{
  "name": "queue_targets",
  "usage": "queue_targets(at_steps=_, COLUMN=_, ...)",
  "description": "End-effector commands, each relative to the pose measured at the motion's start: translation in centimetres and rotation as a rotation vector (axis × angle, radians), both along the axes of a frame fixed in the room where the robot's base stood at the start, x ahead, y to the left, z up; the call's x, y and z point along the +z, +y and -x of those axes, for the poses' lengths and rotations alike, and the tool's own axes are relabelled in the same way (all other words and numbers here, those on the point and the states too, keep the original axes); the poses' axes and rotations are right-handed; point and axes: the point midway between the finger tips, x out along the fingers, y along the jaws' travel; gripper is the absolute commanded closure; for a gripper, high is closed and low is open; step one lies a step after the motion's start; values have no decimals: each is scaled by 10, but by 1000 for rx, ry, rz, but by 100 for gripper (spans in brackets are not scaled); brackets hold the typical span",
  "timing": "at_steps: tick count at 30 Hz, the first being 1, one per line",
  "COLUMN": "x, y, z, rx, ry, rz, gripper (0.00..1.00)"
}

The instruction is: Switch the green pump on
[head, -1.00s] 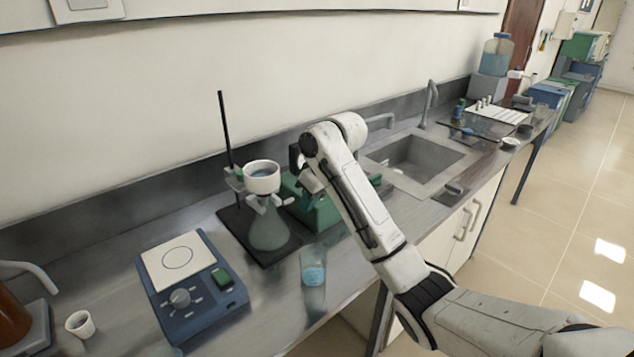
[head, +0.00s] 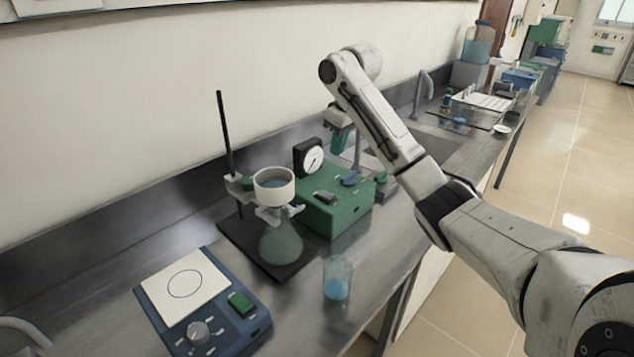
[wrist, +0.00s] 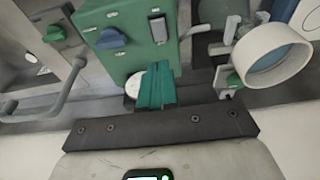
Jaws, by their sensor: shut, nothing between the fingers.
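The green pump (head: 335,212) is a box on the bench, right of the filter flask. It carries a round black-rimmed gauge (head: 309,159), a blue knob (head: 349,178) and a grey switch (head: 325,197). In the wrist view the pump (wrist: 132,55) lies past my fingers, with the blue knob (wrist: 110,39) and the grey switch (wrist: 158,29) in sight. Which way the switch is set I cannot tell. My gripper (head: 338,143), with green fingers, is shut and empty above the back of the pump. In the wrist view the fingers (wrist: 155,88) partly cover a white round shape, likely the gauge.
A white funnel (head: 274,190) sits on a flask (head: 281,243) beside a tall black rod (head: 226,130), close left of the pump. A glass beaker with blue liquid (head: 337,288) stands in front. A blue hotplate (head: 225,325) is at the front left. The sink lies beyond the pump.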

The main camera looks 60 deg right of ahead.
Motion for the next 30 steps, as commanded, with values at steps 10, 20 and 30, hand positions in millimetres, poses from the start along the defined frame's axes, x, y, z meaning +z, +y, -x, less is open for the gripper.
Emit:
queue_targets(at_steps=10, x=0, y=-1, z=1, rx=-1, ry=1, rz=0, gripper=100)
queue_targets(at_steps=20, x=-38, y=-1, z=-8, rx=1, ry=1, rz=-3, gripper=100)
queue_targets(at_steps=30, x=-95, y=-6, z=-20, rx=-3, ry=4, rz=-2, gripper=100)
